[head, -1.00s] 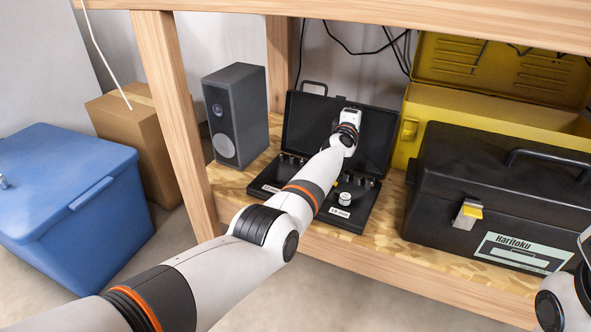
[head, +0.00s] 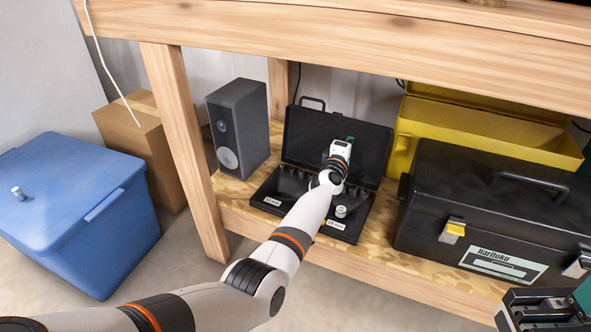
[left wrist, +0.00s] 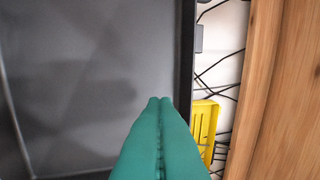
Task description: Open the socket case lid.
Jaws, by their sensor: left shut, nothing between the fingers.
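The black socket case (head: 268,203) sits on the lower shelf of the wooden bench. Its lid (head: 372,150) stands raised at the back, with its dark inside facing me. Several sockets sit in the base, and one silver socket (head: 340,211) stands near the front right. My left gripper (head: 350,140) is in front of the lid's inner face, above the base. Its green fingers (left wrist: 160,100) are shut and empty in the left wrist view, with the grey lid (left wrist: 90,80) filling the left side. I cannot tell whether they touch it. My right gripper (head: 545,305) is partly in view at the lower right.
A grey speaker (head: 238,127) stands left of the case. A black toolbox (head: 430,205) stands to its right, with an open yellow toolbox (head: 520,135) behind. The bench's upper beam (head: 330,45) crosses above. A blue bin (head: 75,215) and cardboard box (head: 140,138) are at left.

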